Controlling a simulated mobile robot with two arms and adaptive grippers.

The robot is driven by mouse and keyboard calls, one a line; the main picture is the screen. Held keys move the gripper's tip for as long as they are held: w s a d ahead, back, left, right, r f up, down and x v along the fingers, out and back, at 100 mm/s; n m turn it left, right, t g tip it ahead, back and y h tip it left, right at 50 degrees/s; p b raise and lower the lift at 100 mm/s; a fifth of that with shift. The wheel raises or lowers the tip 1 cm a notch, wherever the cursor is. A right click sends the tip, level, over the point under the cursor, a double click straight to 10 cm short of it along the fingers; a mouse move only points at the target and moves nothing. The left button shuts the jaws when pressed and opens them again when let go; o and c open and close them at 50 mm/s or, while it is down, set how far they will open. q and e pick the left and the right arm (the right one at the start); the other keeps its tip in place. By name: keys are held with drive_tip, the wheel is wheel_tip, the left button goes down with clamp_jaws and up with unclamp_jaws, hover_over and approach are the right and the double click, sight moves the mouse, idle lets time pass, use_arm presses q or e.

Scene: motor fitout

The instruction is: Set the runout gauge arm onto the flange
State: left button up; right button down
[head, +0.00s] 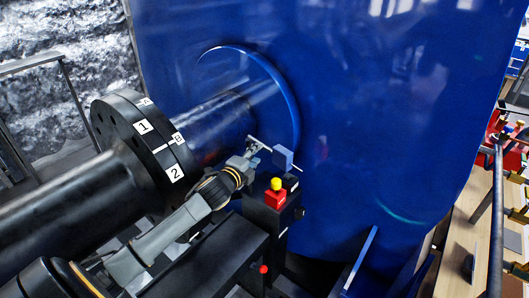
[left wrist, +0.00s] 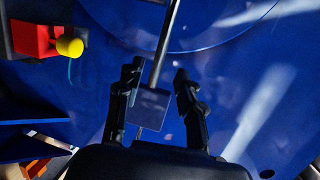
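The runout gauge arm shows in the left wrist view as a thin grey rod (left wrist: 166,42) with a square blue plate (left wrist: 149,108) at its near end. In the head view the blue plate (head: 283,157) is just right of my left gripper (head: 259,146). My left gripper (left wrist: 157,72) is open, one finger on each side of the plate, with a gap visible on the right; contact on the left is unclear. The black flange (head: 162,150), labelled 1, 2 and B, is on the shaft, left of the gripper and apart from it. My right gripper is out of view.
A red block with a yellow knob (head: 276,191) sits on a dark post (head: 268,216) just below my left gripper. The big blue motor housing (head: 380,110) fills the space behind. A railing (head: 497,210) and a wooden bench (head: 463,225) are at the right.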

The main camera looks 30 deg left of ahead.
sight(265, 147)
use_arm(q)
drive_tip(key=shift+p+x, duration=0.65)
drive_tip(key=shift+x, duration=3.1)
drive_tip(key=shift+c, duration=0.2)
clamp_jaws()
